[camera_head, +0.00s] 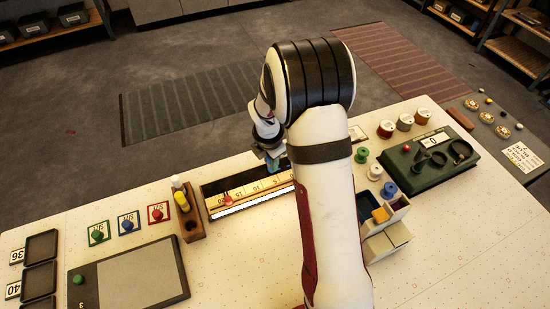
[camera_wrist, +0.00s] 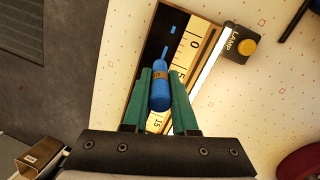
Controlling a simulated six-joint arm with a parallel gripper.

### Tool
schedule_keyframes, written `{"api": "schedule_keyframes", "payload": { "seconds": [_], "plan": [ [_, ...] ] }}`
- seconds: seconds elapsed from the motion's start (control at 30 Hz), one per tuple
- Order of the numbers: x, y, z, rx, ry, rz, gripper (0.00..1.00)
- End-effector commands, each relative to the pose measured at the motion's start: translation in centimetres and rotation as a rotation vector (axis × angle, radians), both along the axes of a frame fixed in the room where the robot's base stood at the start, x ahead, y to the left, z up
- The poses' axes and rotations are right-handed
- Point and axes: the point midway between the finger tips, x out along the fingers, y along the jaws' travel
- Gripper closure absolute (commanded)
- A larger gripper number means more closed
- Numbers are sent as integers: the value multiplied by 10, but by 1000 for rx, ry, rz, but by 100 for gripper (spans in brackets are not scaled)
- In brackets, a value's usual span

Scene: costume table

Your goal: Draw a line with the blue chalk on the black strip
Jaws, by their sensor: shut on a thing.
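My gripper (camera_wrist: 161,76) is shut on the blue chalk (camera_wrist: 160,92), with a green finger on each side of it. The chalk has a brown band and its thin tip points up the wrist picture, over the black strip (camera_wrist: 152,45). A short blue mark (camera_wrist: 173,29) lies on the strip just beyond the tip. I cannot tell whether the tip touches the strip. In the head view my gripper (camera_head: 272,158) is small and partly hidden by my arm above the strip (camera_head: 213,187), whose right part my arm also hides.
A numbered ruler (camera_wrist: 175,75) runs along the strip, near a box labelled LAMP (camera_wrist: 237,45). A wooden holder (camera_head: 193,228) with white and yellow chalks stands left of the strip. Spools (camera_head: 389,190), an open-topped box (camera_head: 385,245) and a green device (camera_head: 430,165) lie right of my arm.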

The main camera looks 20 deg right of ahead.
Motion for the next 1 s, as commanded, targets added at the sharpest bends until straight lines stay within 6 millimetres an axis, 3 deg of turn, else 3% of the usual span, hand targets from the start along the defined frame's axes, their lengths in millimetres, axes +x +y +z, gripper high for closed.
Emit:
{"api": "schedule_keyframes", "payload": {
  "seconds": [1.0],
  "plan": [
    [0,26,-2,0,1,0,100]
  ]
}}
